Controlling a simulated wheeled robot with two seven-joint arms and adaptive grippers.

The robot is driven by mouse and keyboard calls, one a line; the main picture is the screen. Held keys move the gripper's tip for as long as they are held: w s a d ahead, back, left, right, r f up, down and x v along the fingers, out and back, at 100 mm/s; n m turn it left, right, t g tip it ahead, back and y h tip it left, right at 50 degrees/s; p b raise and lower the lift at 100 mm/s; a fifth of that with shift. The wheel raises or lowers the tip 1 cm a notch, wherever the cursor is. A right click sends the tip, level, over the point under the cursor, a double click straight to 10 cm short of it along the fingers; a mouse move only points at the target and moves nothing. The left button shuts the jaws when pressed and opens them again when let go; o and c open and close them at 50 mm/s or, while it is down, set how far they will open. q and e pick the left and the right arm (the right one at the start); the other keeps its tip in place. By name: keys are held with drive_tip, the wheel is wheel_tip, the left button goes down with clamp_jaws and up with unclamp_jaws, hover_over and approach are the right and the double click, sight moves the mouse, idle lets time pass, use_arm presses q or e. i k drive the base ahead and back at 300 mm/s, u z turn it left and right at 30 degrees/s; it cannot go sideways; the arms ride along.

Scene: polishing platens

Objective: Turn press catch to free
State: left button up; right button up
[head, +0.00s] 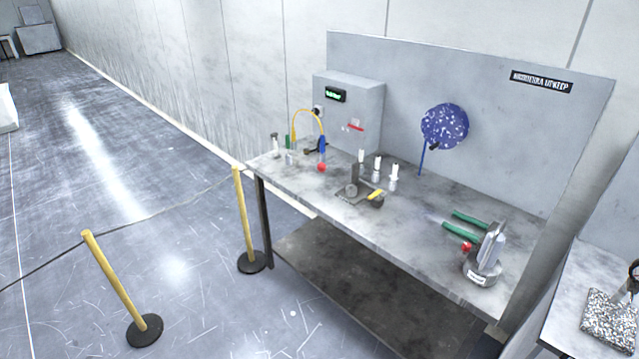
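A small dark grey press-like device (354,189) with a yellow piece (376,195) sits on the middle of the workbench. A grey wall box (348,112) at the back of the bench has a green-lit display (336,95) and a red lever-like piece (355,127) on its front. I cannot tell which of these parts is the press catch, and its position is too small to read. Neither of my grippers shows in the head view.
The workbench (420,230) also holds several white-topped bottles (393,178), green-handled tools (462,232) and a grey device (483,265) near its right end. Yellow posts (113,266) with a rope stand on the left. Open floor (175,200) lies left of the bench.

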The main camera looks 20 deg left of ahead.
sight(377, 194)
drive_tip(key=u, duration=0.35)
drive_tip(key=i, duration=1.3)
drive_tip(key=z, duration=0.35)
